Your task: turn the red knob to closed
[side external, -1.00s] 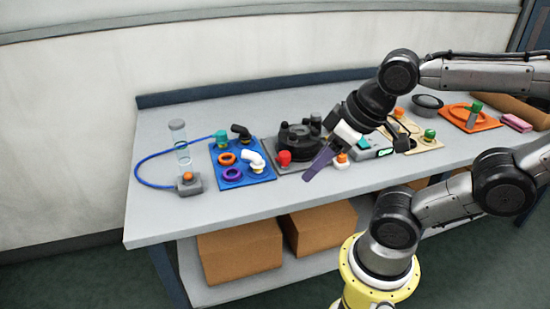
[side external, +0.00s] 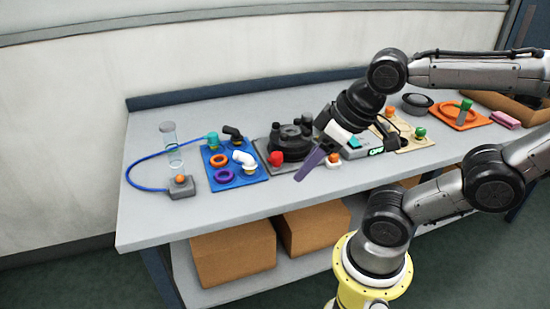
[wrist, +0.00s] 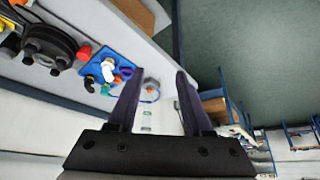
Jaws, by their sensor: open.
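The red knob (side external: 276,158) sits at the front of a dark plate that carries a black round tank lid (side external: 290,140). It also shows at the left of the wrist view (wrist: 84,53). My gripper (side external: 299,178) is open and empty, its dark purple fingers pointing down and left above the table. In the side view its tips appear just right of and in front of the red knob, apart from it. In the wrist view the knob lies left of and outside the fingers (wrist: 158,75). I cannot tell how the knob is turned.
Left of the dark plate is a blue panel (side external: 222,178) with rings and pipe elbows. A device with a lit green display (side external: 376,151) stands right. The table's front strip (side external: 220,210) is clear.

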